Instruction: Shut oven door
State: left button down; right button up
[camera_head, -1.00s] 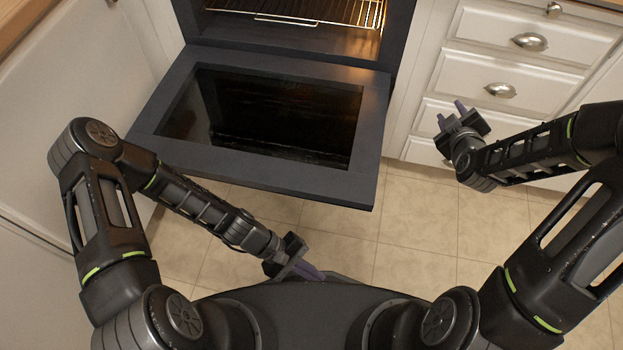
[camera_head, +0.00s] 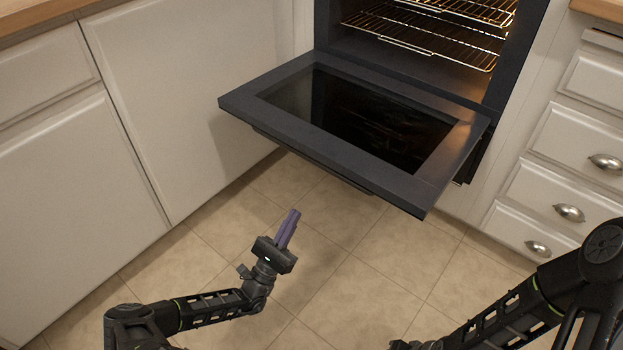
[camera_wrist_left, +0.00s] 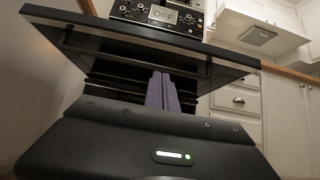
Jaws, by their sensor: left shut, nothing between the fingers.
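The oven door (camera_head: 300,135) is a dark frame with a glass window, hinged at its bottom edge and lowered open, close to horizontal. The oven (camera_head: 400,55) behind it is lit inside. My left gripper (camera_head: 288,228) is shut and empty, below and in front of the door, apart from it, with purple fingers pointing up toward it. In the left wrist view the purple fingers (camera_wrist_left: 162,92) are together, with the underside of the door (camera_wrist_left: 130,48) above and beyond them. My right arm enters at the lower right; its gripper (camera_head: 415,345) is mostly cut off at the bottom edge.
White cabinets (camera_head: 190,90) stand left of the oven and white drawers with metal handles (camera_head: 570,212) to its right. Wire racks (camera_head: 430,35) sit inside the oven. The tiled floor (camera_head: 340,270) in front of the door is clear.

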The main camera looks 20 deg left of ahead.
pick_arm(q)
jog(key=shift+r, duration=0.1)
jog(key=s+r+b+x, duration=0.1)
jog(key=r+x, duration=0.1)
jog(key=x, duration=1)
jog(key=shift+r, duration=0.25)
jog(key=shift+s+a, duration=0.15)
